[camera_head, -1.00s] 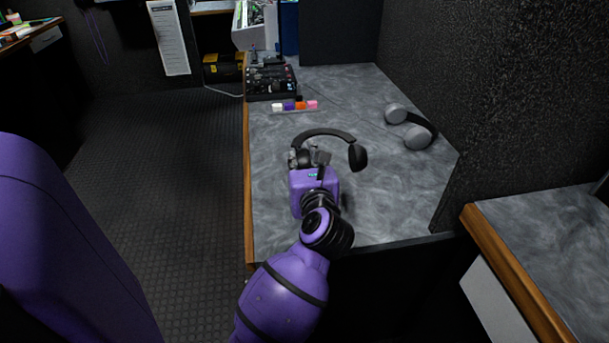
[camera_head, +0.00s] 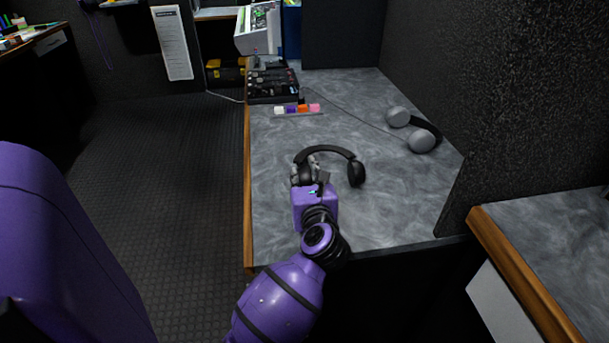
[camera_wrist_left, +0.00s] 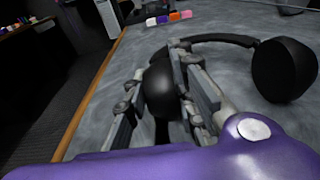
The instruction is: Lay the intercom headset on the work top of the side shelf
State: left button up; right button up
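A black headset (camera_head: 357,174) is over the near part of the grey work top (camera_head: 390,205), its band arching away from me. My left gripper (camera_head: 307,168) has its fingers on both sides of the left ear cup, apparently shut on it. In the left wrist view, that ear cup (camera_wrist_left: 160,88) sits between the fingers and the other cup (camera_wrist_left: 285,70) hangs to the right. I cannot tell how far the headset is off the surface. A second grey top with a wooden edge (camera_head: 550,225) lies at the right; it may be the side shelf. My right gripper is out of view.
Grey headphones (camera_head: 421,141) lie at the right by the dark wall. Several coloured blocks (camera_head: 302,108) stand in a row before a black control panel (camera_head: 272,86). A dark partition (camera_head: 455,200) ends between the two tops. The right top's visible part looks clear.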

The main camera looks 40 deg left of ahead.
pick_arm(q)
jog(key=o, duration=0.4)
jog(key=shift+c, duration=0.2)
jog(key=shift+r, duration=0.1)
jog(key=shift+d+r, duration=0.1)
jog(key=shift+r, duration=0.05)
jog(key=v, duration=1.1)
jog(key=shift+s+d+p, duration=0.25)
jog(key=shift+s+p, duration=0.1)
jog(key=shift+p, duration=0.05)
